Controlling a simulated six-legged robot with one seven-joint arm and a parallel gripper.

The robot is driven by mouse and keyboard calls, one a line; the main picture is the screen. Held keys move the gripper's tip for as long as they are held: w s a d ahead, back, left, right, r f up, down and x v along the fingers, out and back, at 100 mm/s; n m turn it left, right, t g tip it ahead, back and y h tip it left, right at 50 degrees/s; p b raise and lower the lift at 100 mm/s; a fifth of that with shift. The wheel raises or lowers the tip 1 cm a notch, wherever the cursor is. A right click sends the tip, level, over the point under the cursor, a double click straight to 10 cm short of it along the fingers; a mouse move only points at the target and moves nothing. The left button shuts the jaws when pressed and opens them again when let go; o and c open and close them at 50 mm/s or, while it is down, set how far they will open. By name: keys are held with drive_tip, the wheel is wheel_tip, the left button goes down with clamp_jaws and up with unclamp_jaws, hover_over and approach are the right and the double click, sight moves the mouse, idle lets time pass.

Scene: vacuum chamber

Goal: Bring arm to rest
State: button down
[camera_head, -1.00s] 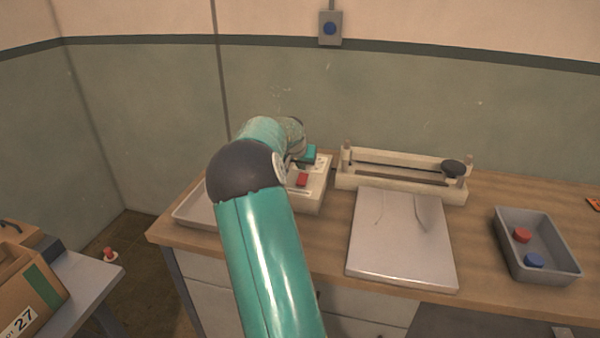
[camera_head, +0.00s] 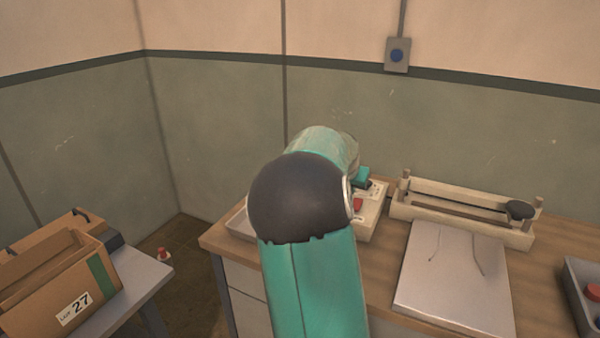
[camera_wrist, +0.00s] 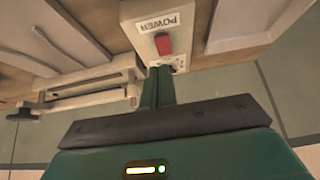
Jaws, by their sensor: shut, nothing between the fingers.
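My teal arm rises from the bottom of the head view, with its dark elbow joint in front of the bench. My gripper (camera_head: 362,178) shows as a small teal part beyond the elbow, above the power box (camera_head: 374,222). In the wrist view my gripper (camera_wrist: 158,80) is shut and empty, its green fingers pointing toward the box. The box has a "POWER" label and a red switch (camera_wrist: 163,43). It also shows in the wrist view (camera_wrist: 188,20). I cannot tell whether the fingertips touch it.
The wooden bench (camera_head: 380,290) holds a wooden frame with a dark knob (camera_head: 520,210), a pale flat plate (camera_head: 455,280) and a grey tray (camera_head: 580,300) at right. A cardboard box marked 27 (camera_head: 60,290) stands on a side table. Floor shows between table and bench.

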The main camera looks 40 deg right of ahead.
drive_tip(key=s+a+r+n+t+y, duration=0.1)
drive_tip(key=s+a+r+n+y, duration=0.15)
drive_tip(key=a, duration=1.25)
drive_tip(key=s+a+r+n+t+y, duration=0.1)
drive_tip(key=a+r+n+t+y, duration=0.2)
drive_tip(key=a, duration=1.3)
drive_tip(key=s+a+f+n+g, duration=0.1)
drive_tip(key=s+a+n, duration=0.6)
drive_tip(key=s+a, duration=0.6)
drive_tip(key=a, duration=0.4)
drive_tip(key=shift+s+a+f+n+y, duration=0.15)
drive_tip(key=shift+s+f+n+y, duration=0.05)
drive_tip(key=shift+s+n+y, duration=0.15)
drive_tip(key=shift+d, duration=0.2)
